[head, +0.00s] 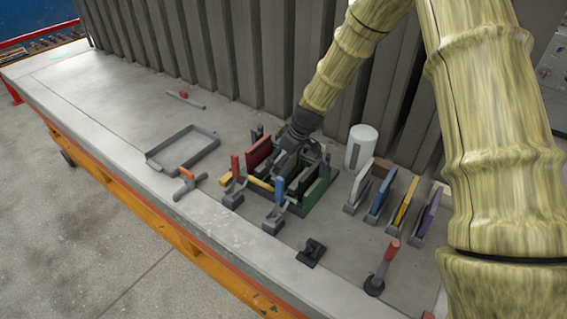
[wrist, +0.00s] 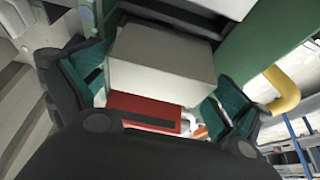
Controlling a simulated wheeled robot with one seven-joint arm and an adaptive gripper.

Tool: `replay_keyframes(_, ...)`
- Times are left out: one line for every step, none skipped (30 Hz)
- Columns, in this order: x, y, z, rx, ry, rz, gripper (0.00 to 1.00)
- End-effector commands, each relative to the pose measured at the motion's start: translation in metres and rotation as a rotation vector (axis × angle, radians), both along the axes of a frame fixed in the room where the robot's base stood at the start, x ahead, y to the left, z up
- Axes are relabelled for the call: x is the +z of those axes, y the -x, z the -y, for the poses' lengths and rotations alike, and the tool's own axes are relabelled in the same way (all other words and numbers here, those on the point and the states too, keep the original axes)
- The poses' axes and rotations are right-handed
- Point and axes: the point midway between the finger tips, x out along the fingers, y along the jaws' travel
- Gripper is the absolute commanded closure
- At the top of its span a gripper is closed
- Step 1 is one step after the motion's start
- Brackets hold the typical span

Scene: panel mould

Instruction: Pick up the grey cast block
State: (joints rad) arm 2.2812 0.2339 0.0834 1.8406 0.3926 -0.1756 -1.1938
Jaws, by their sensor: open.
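The grey cast block (wrist: 160,65) fills the middle of the wrist view, pale and box-shaped, inside the mould. My gripper (wrist: 152,92) is open, with one teal-padded finger on either side of the block. The left pad is close to the block's side; I cannot tell whether either pad touches it. In the head view my gripper (head: 290,143) reaches down into the mould from above and largely hides the block. The mould has a green panel (head: 317,187) and a dark red panel (head: 258,152).
Coloured panels in a rack, including a yellow one (head: 405,203), and a white cylinder (head: 361,146) stand to the right. An empty grey tray (head: 151,164) lies left.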

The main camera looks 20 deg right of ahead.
Motion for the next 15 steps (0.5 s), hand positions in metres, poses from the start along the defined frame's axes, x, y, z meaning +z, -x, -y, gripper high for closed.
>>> replay_keyframes(0.0001,0.0,0.0,0.0,0.0,0.0,0.0)
replay_keyframes(0.0001,0.0,0.0,0.0,0.0,0.0,0.02)
replay_keyframes(0.0001,0.0001,0.0001,0.0,0.0,0.0,0.09)
replay_keyframes(0.0001,0.0,0.0002,0.0,0.0,0.0,0.15)
replay_keyframes(0.0001,0.0001,0.0002,0.0,0.0,0.0,0.2)
replay_keyframes(0.0001,0.0001,0.0002,0.0,0.0,0.0,0.27)
replay_keyframes(0.0001,0.0001,0.0002,0.0,0.0,0.0,0.33)
replay_keyframes(0.0001,0.0001,0.0002,0.0,0.0,0.0,0.38)
replay_keyframes(0.0001,0.0001,0.0002,0.0,0.0,0.0,0.46)
replay_keyframes(0.0001,0.0001,0.0002,0.0,0.0,0.0,0.47)
replay_keyframes(0.0007,-0.0002,0.0002,0.0,0.0,0.0,0.47)
replay_keyframes(0.0007,-0.0002,0.0002,0.0,0.0,0.0,0.47)
replay_keyframes(0.0007,-0.0002,0.0002,0.0,0.0,0.0,0.47)
replay_keyframes(0.0007,-0.0002,0.0002,0.0,0.0,0.0,0.47)
replay_keyframes(0.0007,-0.0002,0.0002,0.0,0.0,0.0,0.47)
